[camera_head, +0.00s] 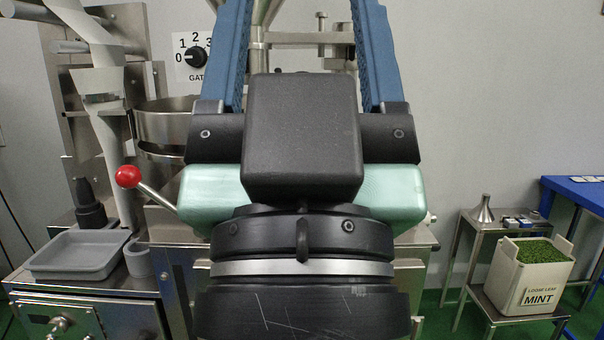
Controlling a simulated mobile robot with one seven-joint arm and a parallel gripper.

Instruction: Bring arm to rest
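My gripper (304,22) fills the middle of the camera_head view, close to the camera. Its two blue fingers point up and stand wide apart, and their tips run out past the top edge. Nothing shows held between them; steel machine parts show in the gap behind. The dark wrist and the pale green gripper body hide the middle of the machine.
A steel packing machine stands behind, with a red-knobbed lever (128,177), a numbered dial (195,56) and a grey tray (78,254) at left. At right are a bin of green mint leaf (546,271), a small funnel (485,209) and a blue table (580,190).

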